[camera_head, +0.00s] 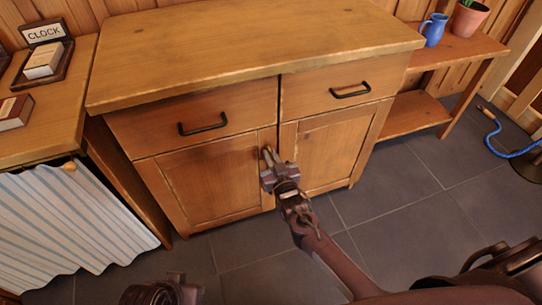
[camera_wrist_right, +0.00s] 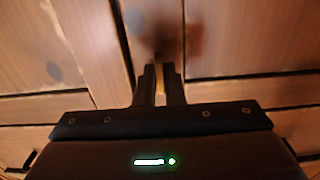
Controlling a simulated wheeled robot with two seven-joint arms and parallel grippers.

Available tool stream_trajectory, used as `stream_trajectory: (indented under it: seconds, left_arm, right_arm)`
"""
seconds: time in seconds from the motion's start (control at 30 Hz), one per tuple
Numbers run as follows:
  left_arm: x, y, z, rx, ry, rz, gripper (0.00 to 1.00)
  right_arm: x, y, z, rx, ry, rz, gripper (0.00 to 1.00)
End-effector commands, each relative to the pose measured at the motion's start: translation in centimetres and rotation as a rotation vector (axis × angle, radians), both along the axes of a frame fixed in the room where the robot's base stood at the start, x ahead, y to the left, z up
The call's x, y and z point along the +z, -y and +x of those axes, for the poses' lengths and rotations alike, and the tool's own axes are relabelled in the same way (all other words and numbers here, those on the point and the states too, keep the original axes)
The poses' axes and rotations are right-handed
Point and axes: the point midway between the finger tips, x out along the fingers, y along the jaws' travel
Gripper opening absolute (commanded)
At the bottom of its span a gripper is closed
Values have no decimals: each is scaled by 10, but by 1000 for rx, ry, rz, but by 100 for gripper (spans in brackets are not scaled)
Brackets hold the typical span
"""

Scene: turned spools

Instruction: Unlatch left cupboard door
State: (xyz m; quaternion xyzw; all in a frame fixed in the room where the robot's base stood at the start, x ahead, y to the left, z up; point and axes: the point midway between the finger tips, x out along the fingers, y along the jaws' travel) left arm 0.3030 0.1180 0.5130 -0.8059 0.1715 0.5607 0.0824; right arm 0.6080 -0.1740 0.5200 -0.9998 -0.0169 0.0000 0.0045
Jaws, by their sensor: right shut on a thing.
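The wooden cupboard has a left door (camera_head: 208,183) and a right door (camera_head: 330,155), both shut flush in the front. My right gripper (camera_head: 270,160) is at the seam between the doors, near their upper part. In the right wrist view, its two dark fingers (camera_wrist_right: 160,85) are shut on a small yellowish wooden piece (camera_wrist_right: 160,76) at the seam, which looks like the latch. The fingers hide most of the latch, so its angle cannot be told. Only a dark part of my left side shows at the bottom edge, with no fingers visible.
Two drawers with black handles (camera_head: 203,124) (camera_head: 350,90) sit above the doors. A striped curtain (camera_head: 70,220) hangs under the left counter. A low shelf (camera_head: 415,112) stands at right, with a blue jug (camera_head: 434,30) on top. The tiled floor in front is clear.

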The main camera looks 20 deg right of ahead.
Motion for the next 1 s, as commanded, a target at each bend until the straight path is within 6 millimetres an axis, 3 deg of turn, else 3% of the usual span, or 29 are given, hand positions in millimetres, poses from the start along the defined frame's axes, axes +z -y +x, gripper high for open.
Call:
stream_trajectory:
  seconds: [0.4,0.43,0.6,0.87,1.0]
  left_arm:
    - [1,0,0,1,2,0,36]
    - [1,0,0,1,2,0,36]
    - [1,0,0,1,3,-1,36]
    - [1,-1,0,-1,3,2,36]
    - [4,-3,-2,0,-8,8,36]
  right_arm:
    - [-1,0,0,1,-1,7,0]
    - [-1,0,0,1,-2,7,10]
    - [0,0,0,1,-1,7,31]
    - [0,0,-1,0,-1,6,31]
    - [0,1,-13,0,-3,6,31]
